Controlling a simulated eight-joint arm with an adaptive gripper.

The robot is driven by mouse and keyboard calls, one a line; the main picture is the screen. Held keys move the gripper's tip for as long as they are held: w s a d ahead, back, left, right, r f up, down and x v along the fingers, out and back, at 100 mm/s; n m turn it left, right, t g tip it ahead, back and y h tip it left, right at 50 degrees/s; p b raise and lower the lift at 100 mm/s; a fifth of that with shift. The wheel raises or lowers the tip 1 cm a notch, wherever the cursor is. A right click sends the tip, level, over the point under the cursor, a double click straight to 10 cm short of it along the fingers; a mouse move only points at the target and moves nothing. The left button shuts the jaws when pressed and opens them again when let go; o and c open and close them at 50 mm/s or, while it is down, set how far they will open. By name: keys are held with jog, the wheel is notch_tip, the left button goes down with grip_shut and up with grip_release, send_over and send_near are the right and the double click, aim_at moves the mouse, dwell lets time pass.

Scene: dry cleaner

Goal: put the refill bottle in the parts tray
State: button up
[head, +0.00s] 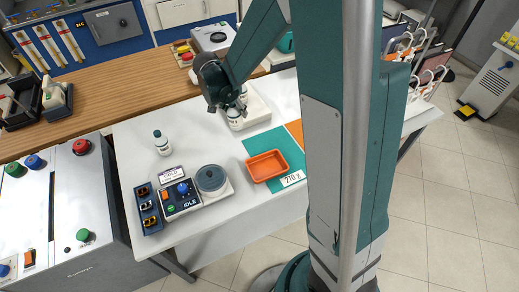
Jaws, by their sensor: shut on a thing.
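My gripper (232,103) is at the back of the white table, pointing down, shut on a small white bottle (234,118) with a label. The gripper hides the top of this bottle; I cannot tell whether its base touches the white device under it. A second white bottle (162,146) with a dark teal cap stands upright on the left of the table, apart from the gripper. Labels are too small to tell which is the refill bottle. An orange tray (267,166), looking empty, sits on a teal mat, to the front right of my gripper.
A white device (258,109) lies under and beside the gripper. A "270 g" card (292,179) is by the tray. A round grey-lidded unit (211,179), a control box (181,198) and a connector rack (148,210) stand at the front left. The table's middle is clear. My arm hides the right part.

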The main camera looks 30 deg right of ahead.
jog(key=s+d+m+g+b, duration=0.1)
jog(key=s+m, duration=0.3)
jog(key=s, duration=0.6)
jog(key=s+d+m+g, duration=0.1)
jog(key=s+d+m, duration=0.3)
jog(key=s, duration=0.7)
jog(key=shift+d+r+m+g+h+b, duration=0.2)
jog(key=shift+r+m+g+h+b, duration=0.1)
jog(key=shift+r+m+b, duration=0.15)
jog(key=shift+f, duration=0.15)
send_over(272, 167)
jog(key=shift+w+f+b, duration=0.1)
jog(key=shift+f+b, duration=0.35)
jog(key=shift+f, duration=2.4)
jog(key=shift+f, duration=0.1)
jog(key=shift+f+b, duration=0.45)
jog(key=shift+f, duration=1.55)
jog(key=shift+f, duration=0.1)
jog(key=o, duration=1)
